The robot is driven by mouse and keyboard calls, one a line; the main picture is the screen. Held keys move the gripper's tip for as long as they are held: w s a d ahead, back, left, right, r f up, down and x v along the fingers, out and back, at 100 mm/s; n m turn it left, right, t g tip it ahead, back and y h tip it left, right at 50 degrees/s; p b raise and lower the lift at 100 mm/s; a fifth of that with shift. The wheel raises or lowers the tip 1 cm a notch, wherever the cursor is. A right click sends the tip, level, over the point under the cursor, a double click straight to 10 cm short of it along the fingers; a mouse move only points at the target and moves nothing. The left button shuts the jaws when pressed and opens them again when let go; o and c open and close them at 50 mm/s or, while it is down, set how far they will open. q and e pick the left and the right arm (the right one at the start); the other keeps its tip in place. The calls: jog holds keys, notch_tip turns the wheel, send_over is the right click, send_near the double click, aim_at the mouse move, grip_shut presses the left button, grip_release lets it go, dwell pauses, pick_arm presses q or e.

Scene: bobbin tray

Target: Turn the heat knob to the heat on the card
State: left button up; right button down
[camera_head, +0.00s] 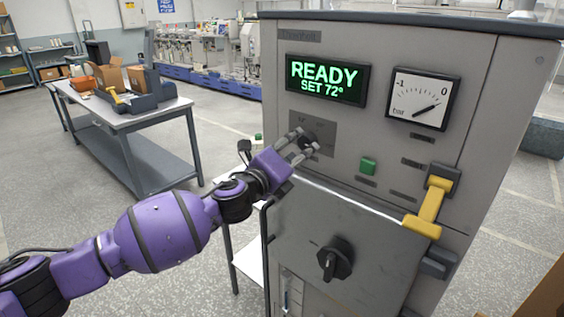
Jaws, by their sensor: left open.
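The machine's display (327,82) reads READY and SET 72° in green letters. Below it, a small dark knob (322,133) sits on a dark plate with faint marks too small to read. My left gripper (308,140) is open, its two fingers pointing at this knob, one to the upper left and one to the lower right. The fingers partly hide the knob, and I cannot tell whether they touch it. A larger black knob (336,259) is on the lower door. No card can be made out. My right gripper is not in view.
The machine front (385,170) also has a dial gauge (422,102), a green button (368,166) and a yellow handle (431,205). A table (155,113) with boxes and a grey tool stands at the left. The floor between is mostly clear.

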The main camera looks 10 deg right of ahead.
pick_arm(q)
jog(key=v, duration=0.9)
jog(key=shift+s+a, duration=0.15)
jog(key=shift+a, duration=0.1)
